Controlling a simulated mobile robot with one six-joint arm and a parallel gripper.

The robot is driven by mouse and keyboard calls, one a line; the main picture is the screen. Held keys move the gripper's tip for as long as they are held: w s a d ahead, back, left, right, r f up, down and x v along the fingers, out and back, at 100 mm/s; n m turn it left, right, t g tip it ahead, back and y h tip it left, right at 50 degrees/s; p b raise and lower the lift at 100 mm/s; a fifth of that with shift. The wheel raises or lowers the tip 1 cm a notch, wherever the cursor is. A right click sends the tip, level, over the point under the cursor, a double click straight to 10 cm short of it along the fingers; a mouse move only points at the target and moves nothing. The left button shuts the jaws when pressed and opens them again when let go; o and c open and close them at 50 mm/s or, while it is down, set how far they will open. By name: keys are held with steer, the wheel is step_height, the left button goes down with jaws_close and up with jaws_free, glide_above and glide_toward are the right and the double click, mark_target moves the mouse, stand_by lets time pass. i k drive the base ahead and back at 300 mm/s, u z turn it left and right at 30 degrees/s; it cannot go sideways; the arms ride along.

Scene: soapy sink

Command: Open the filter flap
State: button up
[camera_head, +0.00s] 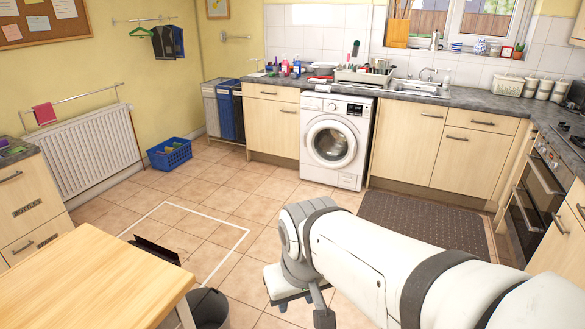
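A white front-loading washing machine (338,136) stands under the counter at the back middle, with its round door closed. A small filter flap (347,181) shows at the lower right of its front, near the floor. It looks flush with the front, but it is too small to be sure. My white arm reaches in from the lower right. My gripper (290,300) points down over the floor at the bottom middle, well in front of the machine and apart from it. My arm partly hides it, so its finger opening cannot be made out.
A dark mat (424,220) lies right of the machine's front. A wooden table (85,285) fills the lower left, with a grey bucket (208,309) beside it. A blue basket (169,154) stands by the radiator (95,155). Tiled floor before the machine is clear.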

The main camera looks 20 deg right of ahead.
mark_target(347, 182)
steer(key=k, duration=0.85)
steer(key=z, duration=1.2)
steer(key=i, duration=1.65)
steer(key=z, duration=0.55)
steer(key=i, duration=3.1)
steer(key=u, duration=1.25)
steer(key=i, duration=1.1)
steer(key=u, duration=1.1)
steer(key=i, duration=0.4)
steer(key=u, duration=0.1)
steer(key=k, duration=0.65)
